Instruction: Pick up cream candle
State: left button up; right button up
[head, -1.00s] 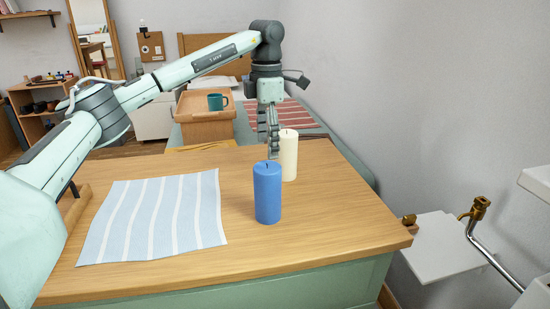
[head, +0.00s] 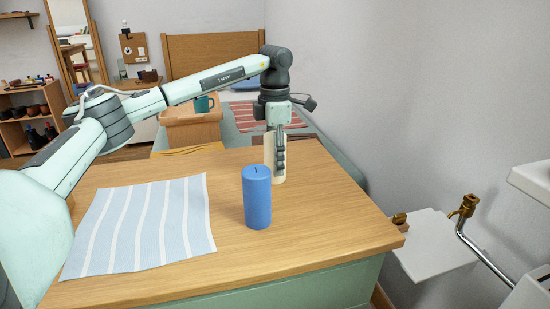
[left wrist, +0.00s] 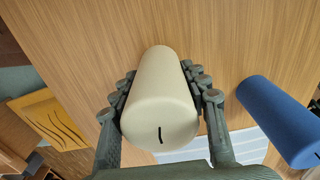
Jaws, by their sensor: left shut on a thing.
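The cream candle (head: 268,152) stands upright on the wooden tabletop near its back edge, partly hidden behind the fingers in the head view. My left gripper (head: 279,160) points down and is shut on the candle. In the left wrist view, the cream candle (left wrist: 160,105) sits between the two fingers of my left gripper (left wrist: 160,95), one finger touching each side. I cannot tell any gap between the candle's base and the table. My right gripper is not in view.
A blue candle (head: 257,198) stands just in front of the cream one; it also shows in the left wrist view (left wrist: 285,122). A blue striped cloth (head: 140,225) lies on the left of the wooden table (head: 310,225). The right part of the tabletop is clear.

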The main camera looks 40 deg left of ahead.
pick_arm(q)
jog(key=c, duration=0.3)
jog(key=shift+r, duration=0.15)
jog(key=shift+c, duration=0.2)
